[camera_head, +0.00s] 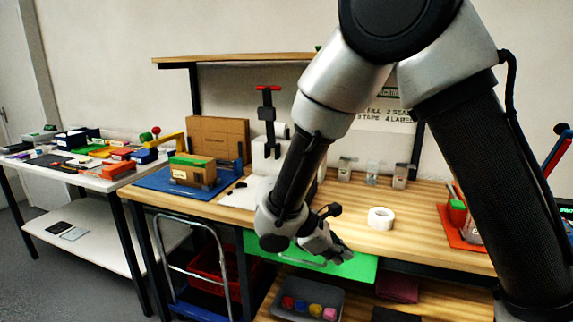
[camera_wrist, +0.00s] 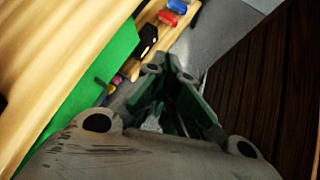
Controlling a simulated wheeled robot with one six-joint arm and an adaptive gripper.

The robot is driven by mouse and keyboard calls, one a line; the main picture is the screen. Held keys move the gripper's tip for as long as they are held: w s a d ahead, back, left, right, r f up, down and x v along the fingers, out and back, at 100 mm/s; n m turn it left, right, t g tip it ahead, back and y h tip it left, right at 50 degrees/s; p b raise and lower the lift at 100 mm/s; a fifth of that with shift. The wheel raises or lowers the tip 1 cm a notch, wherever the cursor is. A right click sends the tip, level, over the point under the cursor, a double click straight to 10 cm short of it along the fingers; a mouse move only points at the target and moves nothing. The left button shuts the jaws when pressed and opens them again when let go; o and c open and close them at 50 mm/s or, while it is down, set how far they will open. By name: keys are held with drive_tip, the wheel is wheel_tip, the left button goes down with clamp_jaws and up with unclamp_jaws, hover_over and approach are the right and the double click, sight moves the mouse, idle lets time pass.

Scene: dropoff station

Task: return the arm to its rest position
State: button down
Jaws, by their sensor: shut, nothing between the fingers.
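My gripper (camera_head: 336,250) hangs at the end of my bent arm, in front of the wooden workbench (camera_head: 420,235) and close to its green front panel (camera_head: 355,268). In the wrist view my gripper (camera_wrist: 180,105) has its fingers together with nothing between them. The arm crosses the middle of the head view and hides part of the bench and the wall sign behind it.
A white tape roll (camera_head: 381,218) lies on the bench near my gripper. A cardboard box (camera_head: 218,138) stands on the left. A grey bin (camera_head: 308,300) with coloured pieces sits on the shelf below. A white side table (camera_head: 80,165) carries many items.

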drive_tip(key=s+d+r+m+t+y, duration=0.1)
drive_tip(key=s+d+r+m+y, duration=0.3)
drive_tip(key=s+d+r+m, duration=0.4)
drive_tip(key=s+d+r+m+t+y, duration=0.1)
drive_tip(key=s+d+r+m+y, duration=0.3)
drive_tip(key=s+d+r+m, duration=0.5)
drive_tip(key=d+r, duration=0.3)
drive_tip(key=d, duration=0.3)
drive_tip(key=shift+d+m, duration=0.2)
drive_tip(key=shift+m, duration=0.1)
drive_tip(key=shift+r, duration=0.1)
